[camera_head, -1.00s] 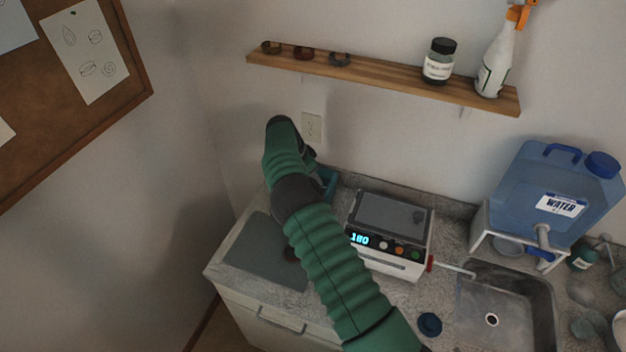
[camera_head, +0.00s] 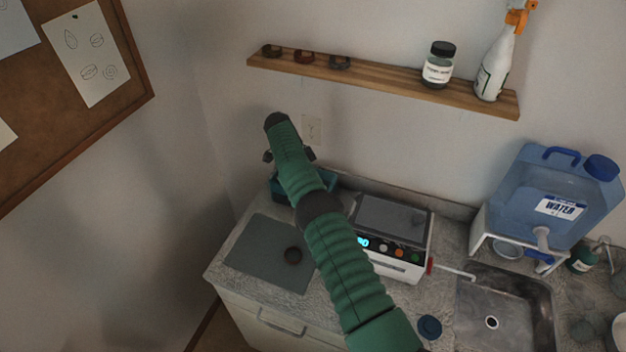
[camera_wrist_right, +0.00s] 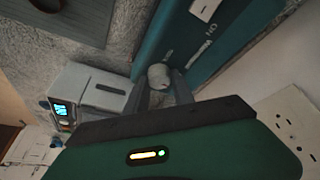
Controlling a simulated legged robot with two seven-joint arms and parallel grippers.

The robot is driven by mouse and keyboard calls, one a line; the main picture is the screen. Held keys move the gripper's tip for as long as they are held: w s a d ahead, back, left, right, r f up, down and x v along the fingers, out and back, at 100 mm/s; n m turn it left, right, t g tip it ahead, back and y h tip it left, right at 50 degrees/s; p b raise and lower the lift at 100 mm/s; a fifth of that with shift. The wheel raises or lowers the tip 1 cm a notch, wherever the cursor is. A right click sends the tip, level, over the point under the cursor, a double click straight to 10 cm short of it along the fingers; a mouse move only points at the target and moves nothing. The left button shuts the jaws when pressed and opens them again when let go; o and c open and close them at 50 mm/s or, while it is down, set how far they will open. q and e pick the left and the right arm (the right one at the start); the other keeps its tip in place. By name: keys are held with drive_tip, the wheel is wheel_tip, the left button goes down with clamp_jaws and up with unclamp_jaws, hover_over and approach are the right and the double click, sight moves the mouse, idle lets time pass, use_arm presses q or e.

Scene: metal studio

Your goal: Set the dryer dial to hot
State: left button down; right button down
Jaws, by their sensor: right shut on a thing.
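The dryer is a teal box (camera_head: 327,180) on the counter against the back wall, mostly hidden behind my right arm in the head view. In the right wrist view the teal panel (camera_wrist_right: 228,42) carries white lettering, too blurred to read fully, and a pale label. Its light grey round dial (camera_wrist_right: 158,76) stands between the fingers of my right gripper (camera_wrist_right: 160,88), which is shut on it. I cannot tell which mark the dial points at. The right fingers are hidden in the head view. My left gripper is not in view.
A white machine (camera_head: 408,262) with a lit display stands right of the dryer. A grey mat (camera_head: 262,262) with a dark ring (camera_head: 292,255) lies in front. A sink (camera_head: 520,300) and blue water container (camera_head: 560,185) are at right. A wooden shelf (camera_head: 390,78) hangs above.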

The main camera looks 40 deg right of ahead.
idle(0.3)
drive_tip(key=c, duration=1.3)
unclamp_jaws()
drive_tip(key=shift+w, duration=0.1)
drive_tip(key=shift+c, duration=0.2)
drive_tip(key=shift+f, duration=0.1)
drive_tip(key=shift+w, duration=0.1)
